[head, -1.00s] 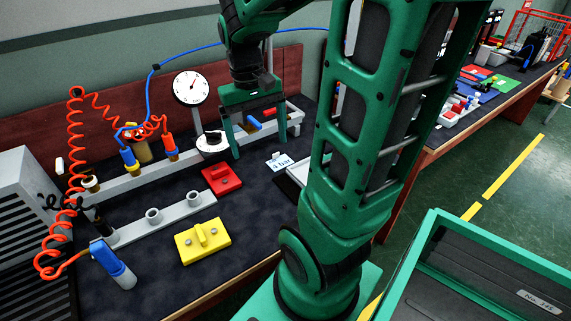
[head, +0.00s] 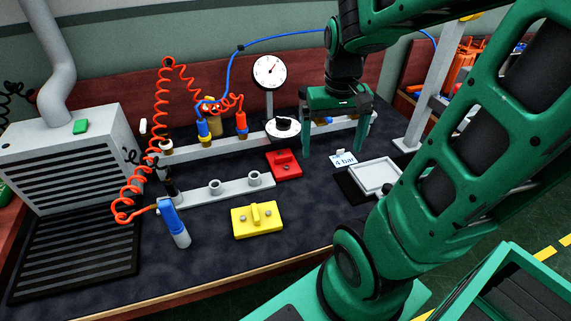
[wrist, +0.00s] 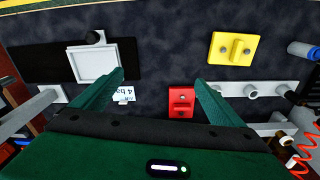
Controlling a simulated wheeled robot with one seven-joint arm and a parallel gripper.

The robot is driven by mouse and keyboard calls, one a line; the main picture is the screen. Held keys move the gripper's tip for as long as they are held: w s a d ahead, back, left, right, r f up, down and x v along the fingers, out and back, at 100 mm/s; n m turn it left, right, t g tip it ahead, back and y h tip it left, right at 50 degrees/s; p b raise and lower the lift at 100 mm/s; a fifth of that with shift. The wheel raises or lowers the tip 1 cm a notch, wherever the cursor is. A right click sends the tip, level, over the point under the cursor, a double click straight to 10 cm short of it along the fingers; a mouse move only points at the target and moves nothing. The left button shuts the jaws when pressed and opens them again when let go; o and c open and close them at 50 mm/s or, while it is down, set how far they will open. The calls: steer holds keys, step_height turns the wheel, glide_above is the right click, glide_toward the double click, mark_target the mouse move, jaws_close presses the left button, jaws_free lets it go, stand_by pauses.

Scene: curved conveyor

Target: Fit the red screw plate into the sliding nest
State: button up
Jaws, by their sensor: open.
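The red screw plate (head: 285,165) lies flat on the dark bench mat, a block with a raised grip and a screw. In the wrist view it (wrist: 181,101) shows between the fingers, nearer the right one. The sliding nest (head: 377,176) is a pale, empty square tray on a black base at the bench's front right. It also shows in the wrist view (wrist: 96,64), at upper left. My gripper (head: 338,154) is open and empty, pointing down above the bench, right of the red plate and behind the nest. My arm hides part of the bench's right side.
A yellow screw plate (head: 257,220) lies in front of the red one. A grey rail with sockets (head: 215,190) and a blue-handled tool (head: 174,222) are to its left. A gauge (head: 270,72) stands behind. A "4 bar" card (head: 344,160) lies between red plate and nest.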

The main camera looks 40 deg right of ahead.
steer(key=n+t, duration=0.1)
steer(key=n, duration=0.1)
glide_toward(283, 156)
steer(key=f, duration=0.3)
steer(key=w+f, duration=0.1)
steer(key=f, duration=0.6)
steer(key=shift+w+d+f, duration=0.15)
steer(key=shift+d, duration=0.05)
steer(key=c, duration=1.4)
